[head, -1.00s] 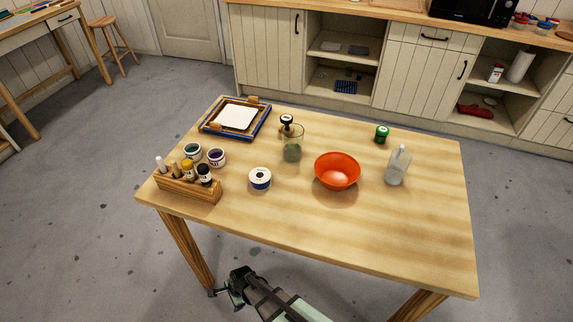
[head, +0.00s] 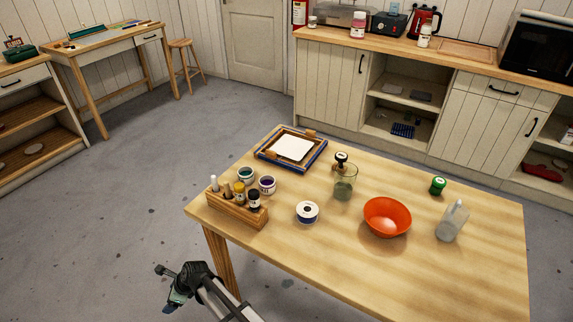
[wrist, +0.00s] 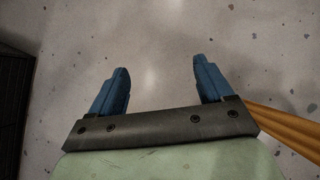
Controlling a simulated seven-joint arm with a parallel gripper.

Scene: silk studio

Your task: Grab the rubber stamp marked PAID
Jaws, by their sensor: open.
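No marking that reads PAID can be made out in either view. A dark-knobbed item with a pale top (head: 341,158) stands at the glass jar (head: 344,187) on the table; it may be a stamp, but I cannot tell, nor whether it is inside or behind the jar. My gripper (head: 168,285) is low in the head view, left of the table's near-left leg and apart from everything on the table. In the wrist view its two blue fingers (wrist: 161,68) are spread, with only bare floor between them.
A table leg (wrist: 285,128) is at right.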

